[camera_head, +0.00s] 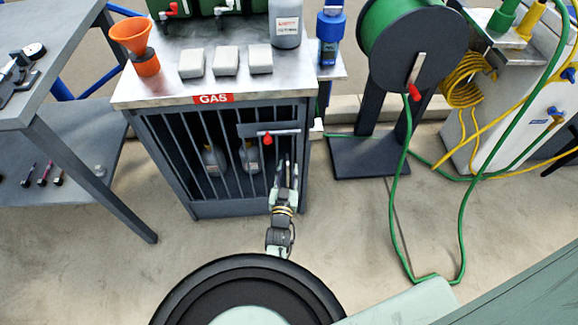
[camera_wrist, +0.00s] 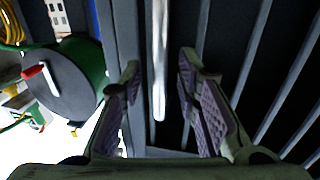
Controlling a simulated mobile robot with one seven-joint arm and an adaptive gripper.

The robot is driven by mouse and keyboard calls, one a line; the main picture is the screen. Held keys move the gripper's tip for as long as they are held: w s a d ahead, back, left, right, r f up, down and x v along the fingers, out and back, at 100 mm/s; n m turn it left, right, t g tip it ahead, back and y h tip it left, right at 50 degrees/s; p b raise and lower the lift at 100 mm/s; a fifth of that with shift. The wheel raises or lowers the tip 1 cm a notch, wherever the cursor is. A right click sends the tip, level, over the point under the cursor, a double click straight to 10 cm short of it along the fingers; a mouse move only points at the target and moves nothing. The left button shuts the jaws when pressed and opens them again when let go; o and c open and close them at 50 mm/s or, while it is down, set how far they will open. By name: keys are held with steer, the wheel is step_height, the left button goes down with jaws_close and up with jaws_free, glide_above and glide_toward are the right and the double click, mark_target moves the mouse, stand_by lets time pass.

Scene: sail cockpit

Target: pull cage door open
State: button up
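The gas cage (camera_head: 219,155) has a dark barred door on its front, and the door looks closed. A dark plate near the door's upper right carries a light bar handle (camera_head: 279,132) and a small red piece (camera_head: 267,140). My gripper (camera_head: 286,172) is in front of the right part of the door, just below the handle. In the wrist view the handle (camera_wrist: 159,60) lies lengthwise in the gap between the two open, purple-padded fingers (camera_wrist: 158,80). A gap shows on both sides of it, and I see no finger contact.
Grey bottles (camera_head: 213,160) stand behind the bars. The metal cage top (camera_head: 180,89) carries white blocks, an orange funnel and a jug. A workbench (camera_head: 60,60) stands left; a green hose reel (camera_head: 415,45) stands right, its hose trailing on the floor. Floor before the cage is mostly clear.

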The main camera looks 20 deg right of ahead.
jaws_close()
stand_by(0.3)
stand_by(0.6)
